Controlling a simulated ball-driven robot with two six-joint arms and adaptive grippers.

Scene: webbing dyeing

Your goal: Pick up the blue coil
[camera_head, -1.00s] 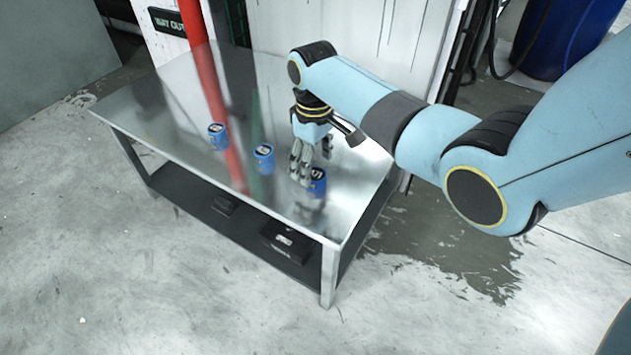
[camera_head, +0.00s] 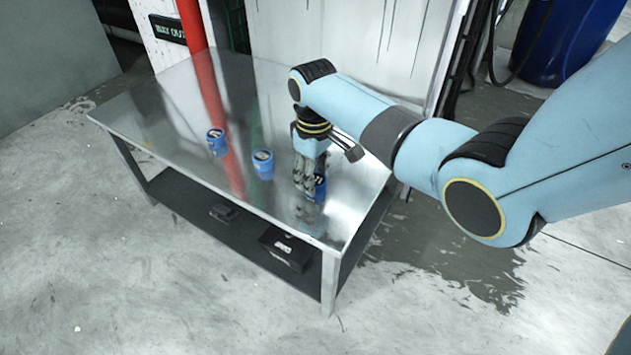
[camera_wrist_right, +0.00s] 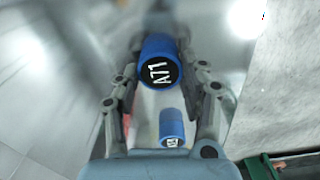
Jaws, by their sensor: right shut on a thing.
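A blue coil (camera_head: 320,187) with a black top label is at the near right part of the metal table (camera_head: 165,115). My right gripper (camera_head: 309,188) points down at it and is shut on it, partly hiding it. In the right wrist view the coil (camera_wrist_right: 158,62), marked "A71", sits between the two fingers of the gripper (camera_wrist_right: 160,48). I cannot tell whether it touches the tabletop. Two more blue coils stand on the table, a middle coil (camera_head: 263,164) and a left coil (camera_head: 216,142). My left gripper is not in view.
Black boxes (camera_head: 287,250) lie on the lower shelf. A red pipe (camera_head: 192,24) and a white panel (camera_head: 325,35) stand behind the table. A blue drum (camera_head: 565,45) is at the back right. The left part of the tabletop is clear.

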